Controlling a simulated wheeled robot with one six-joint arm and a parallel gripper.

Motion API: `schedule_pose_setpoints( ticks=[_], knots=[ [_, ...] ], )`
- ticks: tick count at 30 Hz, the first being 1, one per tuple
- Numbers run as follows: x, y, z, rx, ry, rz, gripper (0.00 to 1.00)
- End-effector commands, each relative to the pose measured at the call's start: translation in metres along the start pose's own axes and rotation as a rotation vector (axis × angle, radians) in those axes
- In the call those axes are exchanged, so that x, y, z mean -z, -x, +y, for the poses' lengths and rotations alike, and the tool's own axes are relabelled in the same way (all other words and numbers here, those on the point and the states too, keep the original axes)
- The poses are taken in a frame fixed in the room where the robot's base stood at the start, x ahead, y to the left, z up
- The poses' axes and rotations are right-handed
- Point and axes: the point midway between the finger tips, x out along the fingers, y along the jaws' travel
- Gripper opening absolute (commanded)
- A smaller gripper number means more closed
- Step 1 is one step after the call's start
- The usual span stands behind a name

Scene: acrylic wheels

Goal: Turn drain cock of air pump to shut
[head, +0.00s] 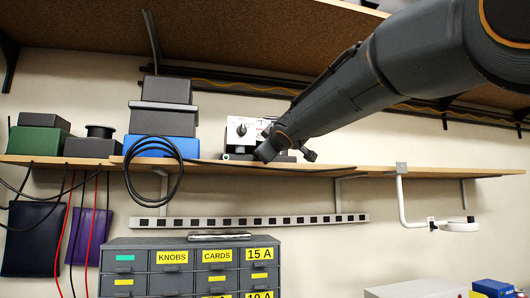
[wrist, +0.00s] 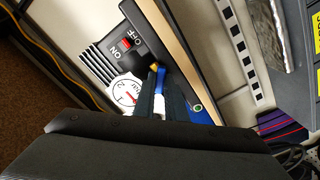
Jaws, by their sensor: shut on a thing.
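The air pump is a white-fronted unit (head: 240,128) on the long wooden shelf in the head view. In the head view my arm covers the pump's right part.
A blue box (head: 150,146) with dark boxes on it stands left of the pump. A coiled black cable (head: 181,180) hangs over the shelf edge (head: 400,171). A socket strip (head: 260,221) and a drawer cabinet (head: 130,243) are below. The shelf's right end looks mostly clear.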

Motion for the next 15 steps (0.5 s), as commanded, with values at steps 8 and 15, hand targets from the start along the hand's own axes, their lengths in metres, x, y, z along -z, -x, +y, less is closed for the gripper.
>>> schedule_pose_setpoints(
  ticks=[8, 15],
  knots=[
    [-0.0006, -0.0001, -0.0004, 0.001, -0.045, -0.002, 0.0],
    [-0.0012, -0.0002, -0.0008, 0.0, -0.215, -0.002, 0.0]
  ],
)
